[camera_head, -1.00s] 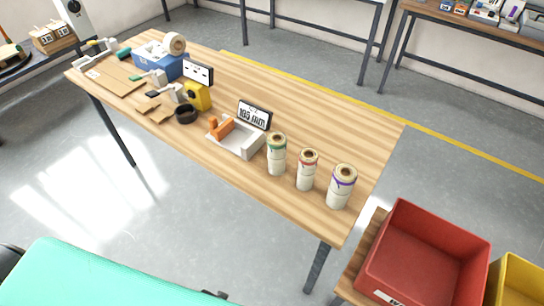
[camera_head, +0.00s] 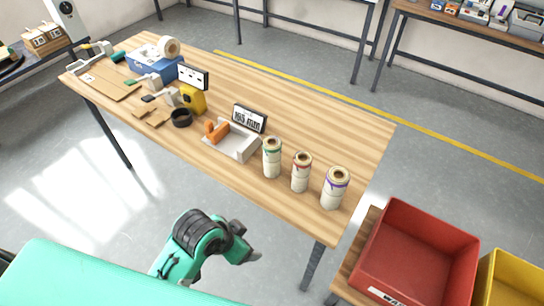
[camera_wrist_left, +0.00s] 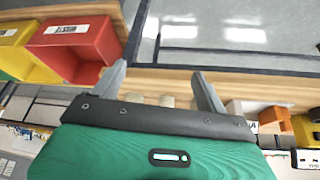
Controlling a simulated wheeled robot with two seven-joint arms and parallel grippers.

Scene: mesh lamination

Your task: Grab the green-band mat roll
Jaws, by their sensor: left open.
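The green-band mat roll (camera_head: 271,158) stands upright on the wooden table, leftmost of three pale rolls. The red-band roll (camera_head: 301,172) and the purple-band roll (camera_head: 335,188) stand to its right. My left arm reaches up in front of the table in the head view, short of the rolls. In the left wrist view my left gripper (camera_wrist_left: 163,84) has its two fingers wide apart with nothing held. Pale roll tops show small beyond and between the fingers, partly hidden by the gripper body; their bands cannot be told there. My right gripper is out of view.
A white tray (camera_head: 241,152) with an orange piece and a "165 mm" sign (camera_head: 249,118) stand left of the rolls. A black ring (camera_head: 181,118) and yellow device (camera_head: 192,99) are farther left. Red (camera_head: 418,251) and yellow bins stand at the right. The table behind the rolls is clear.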

